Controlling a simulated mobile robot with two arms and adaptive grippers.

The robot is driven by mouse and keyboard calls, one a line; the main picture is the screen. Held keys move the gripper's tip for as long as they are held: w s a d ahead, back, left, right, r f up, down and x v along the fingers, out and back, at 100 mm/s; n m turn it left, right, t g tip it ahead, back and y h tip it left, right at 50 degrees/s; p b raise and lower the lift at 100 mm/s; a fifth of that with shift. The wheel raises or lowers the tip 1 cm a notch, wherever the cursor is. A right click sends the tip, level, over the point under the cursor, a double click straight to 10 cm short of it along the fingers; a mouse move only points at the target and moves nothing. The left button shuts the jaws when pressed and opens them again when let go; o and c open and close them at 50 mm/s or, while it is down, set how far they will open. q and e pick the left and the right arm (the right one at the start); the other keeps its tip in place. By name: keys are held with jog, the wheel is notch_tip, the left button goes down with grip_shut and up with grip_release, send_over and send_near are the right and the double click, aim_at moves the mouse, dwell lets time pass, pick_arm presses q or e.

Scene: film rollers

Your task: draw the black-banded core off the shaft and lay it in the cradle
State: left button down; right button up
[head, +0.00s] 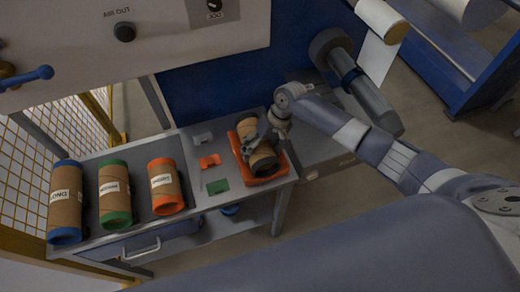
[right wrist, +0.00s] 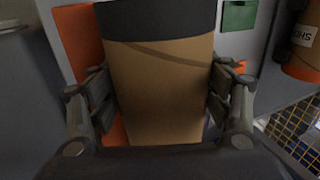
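The black-banded core (head: 262,158) is a tan tube with black ends. It lies in the orange cradle (head: 278,177) at the right end of the bench. My right gripper (head: 262,142) is over it. In the right wrist view the core (right wrist: 160,90) fills the space between the fingers of my right gripper (right wrist: 160,108), whose pads lie along both its sides and appear to touch it. The cradle's orange edge (right wrist: 78,35) shows beside it. The grey shaft (head: 365,92) on the blue machine carries no core. My left gripper is out of view.
Cores with blue (head: 66,200), green (head: 115,192) and orange (head: 165,186) ends lie on the left of the bench. Small grey, orange (head: 210,161) and green (head: 218,187) pieces lie between them and the cradle. A yellow mesh fence (head: 22,160) stands at left.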

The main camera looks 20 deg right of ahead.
jog(key=o, duration=0.3)
jog(key=shift+s+f, duration=0.25)
jog(key=shift+f, duration=0.2)
jog(key=shift+w+d, duration=0.1)
jog(key=shift+w, duration=0.1)
jog(key=shift+r, duration=0.1)
jog(key=shift+r, duration=0.1)
jog(key=shift+r, duration=0.1)
jog(key=v, duration=1.1)
jog(key=shift+d+r, duration=0.15)
jog(key=shift+r, duration=0.25)
